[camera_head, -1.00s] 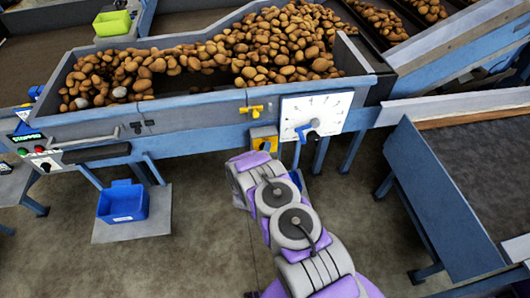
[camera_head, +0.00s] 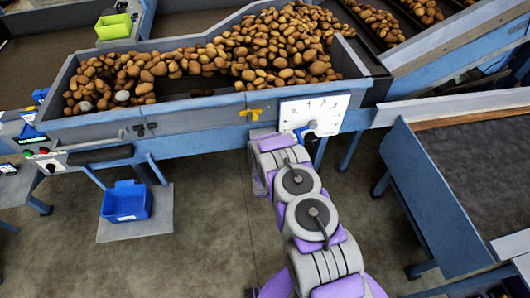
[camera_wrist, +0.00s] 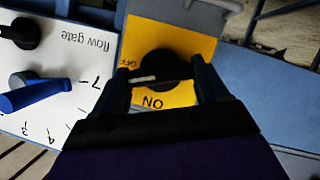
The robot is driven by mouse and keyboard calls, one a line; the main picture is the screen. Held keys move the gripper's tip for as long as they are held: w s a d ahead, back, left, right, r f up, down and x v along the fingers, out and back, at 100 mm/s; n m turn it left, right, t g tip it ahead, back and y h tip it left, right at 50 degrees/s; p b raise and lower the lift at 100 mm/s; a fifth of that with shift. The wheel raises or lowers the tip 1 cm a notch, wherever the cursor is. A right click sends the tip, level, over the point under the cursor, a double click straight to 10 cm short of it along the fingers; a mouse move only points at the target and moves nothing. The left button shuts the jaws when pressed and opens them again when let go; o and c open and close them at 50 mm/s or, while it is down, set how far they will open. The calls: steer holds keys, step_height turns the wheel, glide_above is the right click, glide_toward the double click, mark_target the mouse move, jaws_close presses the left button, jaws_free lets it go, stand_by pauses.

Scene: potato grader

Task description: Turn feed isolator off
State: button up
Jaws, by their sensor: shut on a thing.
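The feed isolator is a yellow plate (camera_wrist: 176,38) with a round black knob (camera_wrist: 158,66) in the wrist view. "ON" reads upside down below the knob, and "OFF" is partly visible at its left. The knob's white mark lies nearly level and points left, close to the "OFF" lettering. My gripper (camera_wrist: 160,74) has one dark finger on each side of the knob and is shut on it. In the head view my arm hides the isolator and the fingertips.
The white flow gate panel (camera_head: 328,104) is right beside the isolator, with a blue lever (camera_wrist: 38,95). Potatoes lie in the hopper (camera_head: 190,111). A blue bin (camera_head: 127,216) stands on the floor at left.

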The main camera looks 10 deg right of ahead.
steer(key=m+y, duration=0.1)
steer(key=m+y+p, duration=0.1)
steer(key=m, duration=0.1)
steer(key=shift+s+d+f, duration=0.15)
steer(key=shift+s+f, duration=0.05)
steer(key=shift+f, duration=0.1)
stand_by(0.4)
steer(key=o, duration=0.9)
steer(key=shift+w, duration=0.15)
steer(key=shift+o, duration=0.8)
steer(key=shift+r, duration=0.15)
steer(key=shift+r, duration=0.1)
steer(key=p+v, duration=0.1)
steer(key=v, duration=1.6)
steer(key=shift+d+r, duration=0.15)
steer(key=shift+d, duration=0.05)
